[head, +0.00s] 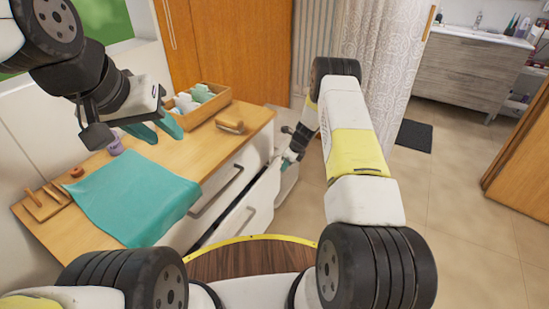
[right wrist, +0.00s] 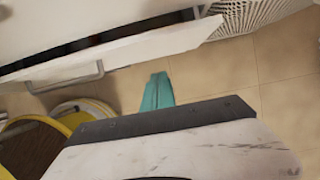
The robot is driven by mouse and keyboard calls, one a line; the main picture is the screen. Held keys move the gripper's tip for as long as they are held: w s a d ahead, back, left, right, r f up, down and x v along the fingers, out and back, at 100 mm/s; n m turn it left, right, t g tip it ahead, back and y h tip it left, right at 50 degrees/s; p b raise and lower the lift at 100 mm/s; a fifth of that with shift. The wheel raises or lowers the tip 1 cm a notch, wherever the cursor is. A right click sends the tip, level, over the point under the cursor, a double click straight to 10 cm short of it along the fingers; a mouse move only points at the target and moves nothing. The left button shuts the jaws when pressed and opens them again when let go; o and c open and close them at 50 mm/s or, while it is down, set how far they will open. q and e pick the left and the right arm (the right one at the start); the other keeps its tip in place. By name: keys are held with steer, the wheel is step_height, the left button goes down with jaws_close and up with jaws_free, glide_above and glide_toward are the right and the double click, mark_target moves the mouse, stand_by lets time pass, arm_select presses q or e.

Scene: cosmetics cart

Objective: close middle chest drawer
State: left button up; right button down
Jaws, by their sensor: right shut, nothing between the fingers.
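The chest (head: 236,138) has a wooden top and white drawers with grey bar handles. The middle drawer (head: 257,203) stands partly pulled out, with a dark gap behind its front. In the right wrist view the drawer front (right wrist: 135,50) and its handle (right wrist: 65,80) cross the upper left. My right gripper (head: 287,163) is shut and empty beside the far end of the drawer front. Its teal fingertips (right wrist: 157,90) are close to the front in the wrist view; I cannot tell whether they touch. My left gripper (head: 158,131) is open and empty above the chest top.
A teal cloth (head: 135,196), a wooden box of rolled towels (head: 205,103) and small wooden items lie on the chest top. A white ribbed basket (right wrist: 250,14) stands beyond the drawer. A lace curtain (head: 380,60) hangs behind.

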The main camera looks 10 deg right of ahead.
steer(key=c, duration=2.2)
jaws_free()
steer(key=shift+s+d+r, duration=0.1)
steer(key=shift+d+r, duration=0.1)
steer(key=shift+r, duration=0.35)
steer(key=c, duration=1.8)
jaws_free()
steer(key=shift+s+f, duration=0.1)
steer(key=shift+s, duration=0.2)
steer(key=o, duration=0.4)
steer(key=s+a+f+m+g+y, duration=0.2)
steer(key=s+a+f+m+y, duration=0.2)
steer(key=s+f, duration=0.5)
steer(key=shift+s+a+f+g, duration=0.3)
steer(key=shift+s+a+f, duration=0.15)
steer(key=shift+s, duration=0.3)
steer(key=m+t+y, duration=0.4)
steer(key=m+y, duration=0.4)
steer(key=m, duration=0.2)
glide_toward(240, 230)
steer(key=a+f, duration=0.1)
steer(key=a, duration=0.1)
steer(key=x, duration=0.8)
steer(key=shift+w, duration=0.25)
jaws_close()
